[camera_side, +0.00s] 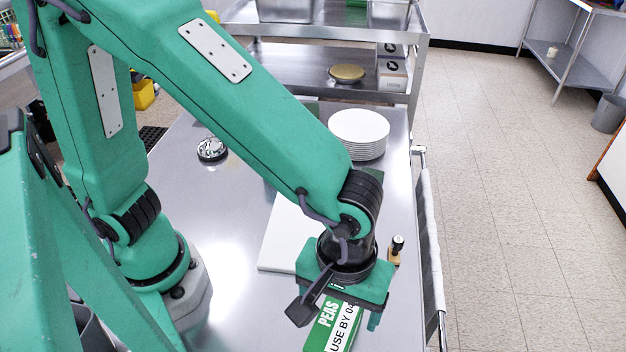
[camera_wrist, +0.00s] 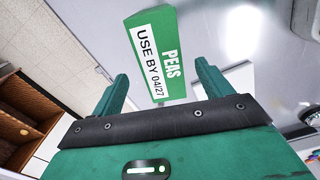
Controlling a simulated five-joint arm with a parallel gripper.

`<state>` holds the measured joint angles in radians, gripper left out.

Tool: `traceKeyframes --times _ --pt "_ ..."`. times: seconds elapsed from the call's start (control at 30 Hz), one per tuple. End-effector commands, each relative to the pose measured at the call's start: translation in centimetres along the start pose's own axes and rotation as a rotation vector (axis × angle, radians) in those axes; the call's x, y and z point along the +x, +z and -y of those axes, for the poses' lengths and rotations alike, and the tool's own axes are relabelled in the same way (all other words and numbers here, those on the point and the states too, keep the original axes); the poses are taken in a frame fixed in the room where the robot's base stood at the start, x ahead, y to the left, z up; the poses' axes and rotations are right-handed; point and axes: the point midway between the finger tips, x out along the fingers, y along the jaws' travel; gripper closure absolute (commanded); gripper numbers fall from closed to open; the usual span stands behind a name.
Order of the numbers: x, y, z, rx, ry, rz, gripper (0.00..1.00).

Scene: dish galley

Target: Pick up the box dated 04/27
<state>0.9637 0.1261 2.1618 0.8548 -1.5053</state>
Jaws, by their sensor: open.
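A green and white box (camera_wrist: 156,55) shows in the wrist view with the print "PEAS" and "USE BY 04/27". It lies ahead of and between the two fingers of my gripper (camera_wrist: 162,88), which are apart with nothing held between them.
A white board (camera_side: 283,240) lies on the table behind my gripper. A stack of white plates (camera_side: 358,133) stands farther back, and a round metal item (camera_side: 211,150) sits to the left. A small dark-topped bottle (camera_side: 396,250) stands near the right edge, beside my gripper.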

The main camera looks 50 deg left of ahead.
Motion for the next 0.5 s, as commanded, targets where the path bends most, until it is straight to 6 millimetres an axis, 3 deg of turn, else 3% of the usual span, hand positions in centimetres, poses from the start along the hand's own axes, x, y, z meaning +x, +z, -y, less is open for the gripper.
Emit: traceKeyframes --times 0.5 --pt "2.1 -0.1 0.1 0.0 -0.002 0.0 0.22"
